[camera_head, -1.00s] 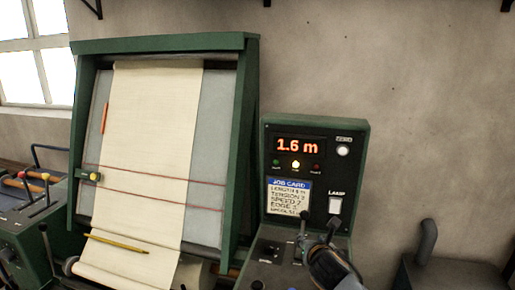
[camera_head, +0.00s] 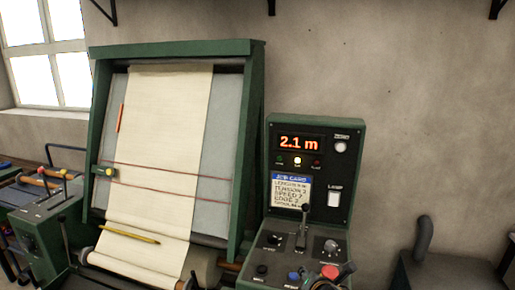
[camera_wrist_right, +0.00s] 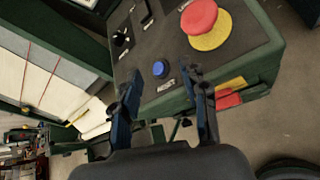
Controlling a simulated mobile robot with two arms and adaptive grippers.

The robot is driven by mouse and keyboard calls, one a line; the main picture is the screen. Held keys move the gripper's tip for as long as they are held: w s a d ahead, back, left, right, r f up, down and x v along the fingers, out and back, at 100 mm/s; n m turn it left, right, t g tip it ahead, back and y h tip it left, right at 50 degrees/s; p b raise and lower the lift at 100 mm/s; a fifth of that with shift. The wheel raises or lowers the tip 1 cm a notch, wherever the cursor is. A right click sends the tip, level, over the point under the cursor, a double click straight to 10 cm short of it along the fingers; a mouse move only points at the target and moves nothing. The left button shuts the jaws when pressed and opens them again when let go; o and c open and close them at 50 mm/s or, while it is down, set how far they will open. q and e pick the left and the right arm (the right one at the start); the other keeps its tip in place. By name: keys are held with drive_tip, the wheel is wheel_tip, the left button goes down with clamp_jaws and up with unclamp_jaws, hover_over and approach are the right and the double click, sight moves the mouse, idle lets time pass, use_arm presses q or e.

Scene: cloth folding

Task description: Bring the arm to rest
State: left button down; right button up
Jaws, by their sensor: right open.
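My right gripper (camera_wrist_right: 161,78) is open and empty in the right wrist view, its two dark fingers spread above the console's front face. The control console (camera_head: 350,150) stands right of the cloth frame in the head view. Its lever (camera_head: 303,228) stands roughly upright, with no gripper on it. A blue button (camera_wrist_right: 160,69) and a red mushroom button (camera_wrist_right: 199,17) on a yellow base lie beyond the fingertips. In the head view, a dark part of my right arm shows at the bottom edge, near the red button (camera_head: 330,271). My left gripper is not in view.
A cream cloth (camera_head: 150,130) hangs down a green frame (camera_head: 245,150), with red lines across it and a yellow pencil (camera_head: 130,234) low on it. The display (camera_head: 298,143) reads 2.1 m, and a yellow lamp is lit. A dark curved pipe (camera_head: 423,240) stands at right.

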drive_tip(key=s+d+f+m+g, duration=0.2)
drive_tip(key=s+f+m+g, duration=0.1)
drive_tip(key=s+m, duration=0.8)
drive_tip(key=s+d+f+m+g, duration=0.2)
drive_tip(key=s+f+m, duration=0.35)
drive_tip(key=s, duration=0.95)
drive_tip(key=s+d+f+m+g, duration=0.2)
drive_tip(key=s+m+g, duration=0.1)
drive_tip(key=s+m, duration=0.9)
wheel_tip(320, 180, down, 28)
drive_tip(key=s+n+g+b, duration=0.1)
drive_tip(key=s+n+b, duration=0.1)
drive_tip(key=b, duration=0.2)
use_arm(q)
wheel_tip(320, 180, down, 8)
drive_tip(key=b, duration=0.4)
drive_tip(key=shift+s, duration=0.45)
use_arm(e)
drive_tip(key=s+d+f, duration=0.1)
drive_tip(key=s+f, duration=0.7)
drive_tip(key=f, duration=0.2)
drive_tip(key=s+d+f+g, duration=0.1)
drive_tip(key=s+f, duration=0.7)
drive_tip(key=f, duration=0.3)
drive_tip(key=shift+s+d, duration=0.25)
drive_tip(key=shift+s, duration=0.05)
